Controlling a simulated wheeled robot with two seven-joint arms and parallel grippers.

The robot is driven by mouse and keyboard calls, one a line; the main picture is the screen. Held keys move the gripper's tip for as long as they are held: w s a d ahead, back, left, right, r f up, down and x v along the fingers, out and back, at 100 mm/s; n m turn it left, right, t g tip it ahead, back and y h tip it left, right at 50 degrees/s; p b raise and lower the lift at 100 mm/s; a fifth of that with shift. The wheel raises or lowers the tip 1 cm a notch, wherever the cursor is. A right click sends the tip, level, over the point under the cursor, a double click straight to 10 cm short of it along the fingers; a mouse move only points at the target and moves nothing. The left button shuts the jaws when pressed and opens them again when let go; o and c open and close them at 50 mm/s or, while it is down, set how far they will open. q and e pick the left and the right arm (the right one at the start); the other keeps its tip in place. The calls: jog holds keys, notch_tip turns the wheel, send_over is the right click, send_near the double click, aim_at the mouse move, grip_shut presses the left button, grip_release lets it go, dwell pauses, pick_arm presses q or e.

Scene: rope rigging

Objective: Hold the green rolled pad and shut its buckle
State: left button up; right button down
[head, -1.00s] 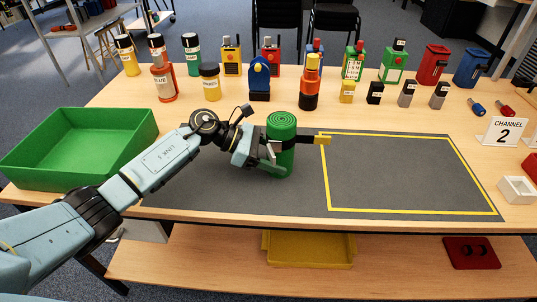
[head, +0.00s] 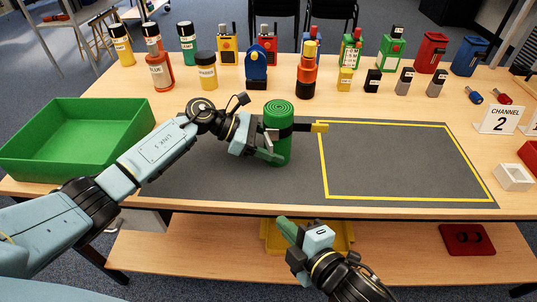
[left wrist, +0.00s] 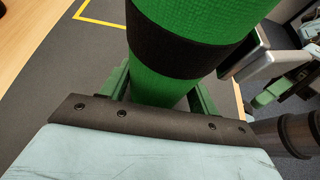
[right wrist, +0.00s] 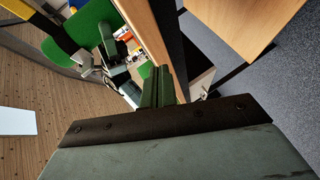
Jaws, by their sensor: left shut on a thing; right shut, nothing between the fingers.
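The green rolled pad (head: 278,148) stands upright on the grey mat, with a black strap (head: 300,127) around it. The strap's yellow end (head: 319,128) sticks out to the right, loose. My left gripper (head: 270,153) is shut on the pad below the strap, from the left. In the left wrist view the pad (left wrist: 165,85) fills the space between the fingers, and a grey metal buckle part (left wrist: 252,62) sits at the strap's right side. My right gripper (head: 288,230) is shut and empty, in front of the table edge, apart from the pad.
A green tray (head: 75,140) stands at the left. A yellow outline (head: 400,198) marks the mat's right part. Bottles, radios and small blocks line the back of the table. A yellow bin (head: 345,236) and a red piece (head: 467,239) lie on the lower shelf.

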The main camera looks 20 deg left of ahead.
aim_at(268, 143)
notch_tip(268, 143, up, 10)
jog(key=a+n+t+y, duration=0.1)
jog(key=a+n+y, duration=0.1)
jog(key=n+y, duration=0.1)
jog(key=shift+w+r+n, duration=0.15)
jog(key=shift+w+n, duration=0.15)
jog(key=shift+n, duration=0.3)
jog(key=x, duration=1)
jog(key=w+d, duration=0.2)
jog(key=d, duration=0.1)
jog(key=shift+w+d+r, duration=0.1)
jog(key=shift+w+d, duration=0.05)
jog(key=shift+w, duration=0.1)
jog(key=shift+w+d+n+g+y, duration=0.1)
jog(key=shift+d+n+g+y, duration=0.05)
jog(key=shift+n+g+y, duration=0.45)
